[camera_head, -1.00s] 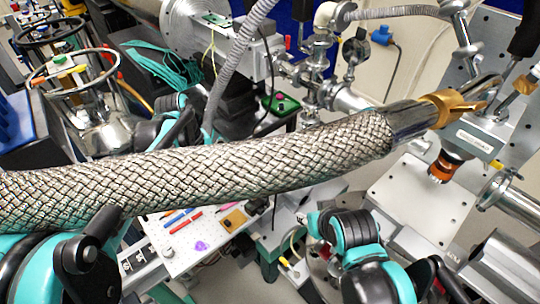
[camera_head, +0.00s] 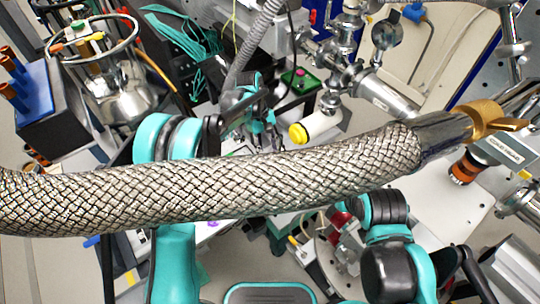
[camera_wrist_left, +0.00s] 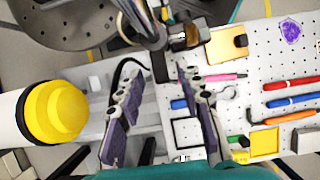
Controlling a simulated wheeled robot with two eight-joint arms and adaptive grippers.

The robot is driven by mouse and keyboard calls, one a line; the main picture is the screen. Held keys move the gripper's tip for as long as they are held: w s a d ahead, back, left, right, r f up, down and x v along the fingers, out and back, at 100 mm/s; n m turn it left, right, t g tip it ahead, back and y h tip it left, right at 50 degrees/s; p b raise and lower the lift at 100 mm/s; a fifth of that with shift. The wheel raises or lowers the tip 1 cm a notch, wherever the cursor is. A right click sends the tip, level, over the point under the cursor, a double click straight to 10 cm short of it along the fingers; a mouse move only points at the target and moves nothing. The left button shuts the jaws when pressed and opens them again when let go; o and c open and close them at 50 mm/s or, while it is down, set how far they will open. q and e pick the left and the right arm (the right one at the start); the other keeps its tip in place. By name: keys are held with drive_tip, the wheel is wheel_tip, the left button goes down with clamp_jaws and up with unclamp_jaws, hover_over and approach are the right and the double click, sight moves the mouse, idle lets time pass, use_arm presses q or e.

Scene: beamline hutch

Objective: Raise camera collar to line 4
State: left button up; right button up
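My left gripper (camera_wrist_left: 165,115) is open and empty in the left wrist view, its two dark fingers spread above the bench. A metal post with a clamp-like fitting (camera_wrist_left: 182,38) stands beyond the fingers; I cannot tell whether it is the camera collar. In the head view the left gripper is small and dark beyond the braided hose, its fingertips unclear. No numbered line is readable. My right arm shows low at centre right, but its fingers cannot be made out.
A thick braided metal hose (camera_head: 220,190) crosses the head view and hides much behind it. A white cylinder with a yellow cap (camera_wrist_left: 55,112) is left of the left gripper. A perforated board (camera_wrist_left: 255,75) holds pens and small tools. A steel vessel (camera_head: 120,90) stands at the left.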

sight(270, 158)
use_arm(q)
drive_tip(key=shift+s+d+f, duration=0.1)
drive_tip(key=shift+s+f, duration=0.1)
drive_tip(key=shift+f, duration=0.15)
clamp_jaws()
wheel_tip(270, 158, up, 12)
drive_tip(key=p, duration=0.6)
use_arm(e)
wheel_tip(270, 158, up, 6)
use_arm(q)
unclamp_jaws()
